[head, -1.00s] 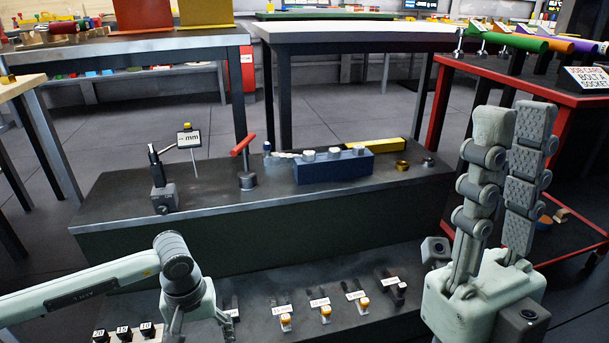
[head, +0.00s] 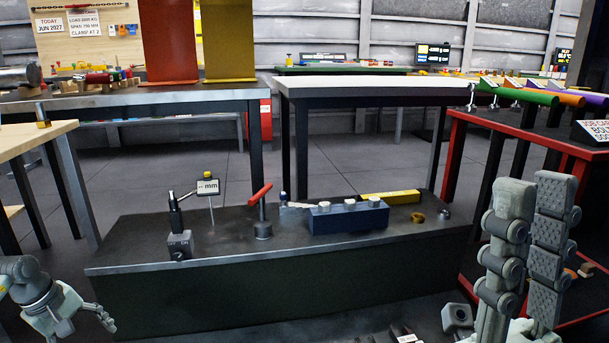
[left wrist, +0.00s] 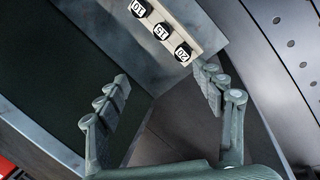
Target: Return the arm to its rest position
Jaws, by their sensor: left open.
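My left gripper (head: 92,328) is at the lower left corner of the head view, partly cut off by the frame. In the left wrist view my left gripper (left wrist: 165,85) has its two fingers wide apart, with nothing between the pads. My right gripper (head: 532,190) stands upright at the right of the head view. Its two fingers are parallel with a gap between them, and I see nothing held there. The lower part of the right gripper is cut off by the bottom edge.
A dark bench (head: 270,293) carries a gauge stand (head: 180,240), a red-handled tool (head: 262,215) and a blue block (head: 347,222). A pale strip (left wrist: 187,25) with sockets marked 10, 15 and 20 lies beyond my left fingers. A red-framed cart (head: 463,150) stands right.

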